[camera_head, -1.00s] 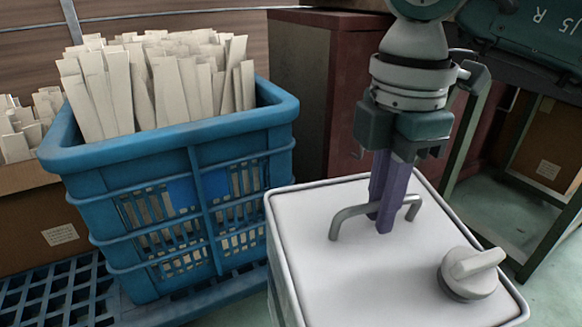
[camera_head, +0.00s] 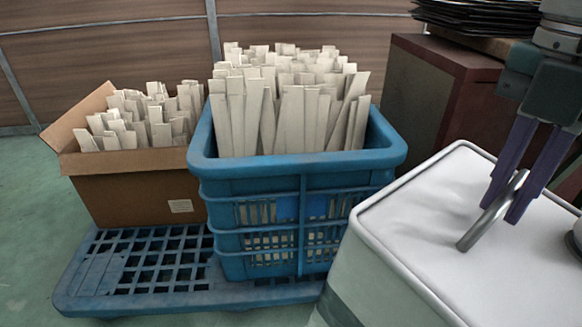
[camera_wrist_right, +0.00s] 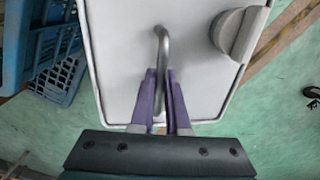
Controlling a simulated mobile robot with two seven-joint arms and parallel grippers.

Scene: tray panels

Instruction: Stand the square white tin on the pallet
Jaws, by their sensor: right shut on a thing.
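The square white tin (camera_head: 420,225) is at the right of the head view, upright, with a metal handle (camera_head: 484,222) and a cap on its top. My right gripper (camera_head: 514,205) has its purple fingers shut on that handle. The right wrist view shows the tin's top (camera_wrist_right: 120,75) and the fingers (camera_wrist_right: 160,98) on either side of the handle (camera_wrist_right: 162,45). The blue pallet (camera_head: 180,298) lies on the floor at the lower left. The tin's base is out of the head view. My left gripper is not in view.
A blue crate (camera_head: 290,165) full of pale slats stands on the pallet's right part. A cardboard box (camera_head: 140,190) of slats stands at the pallet's back left. The pallet's front left grid is bare. A dark red cabinet (camera_head: 440,95) stands behind the tin.

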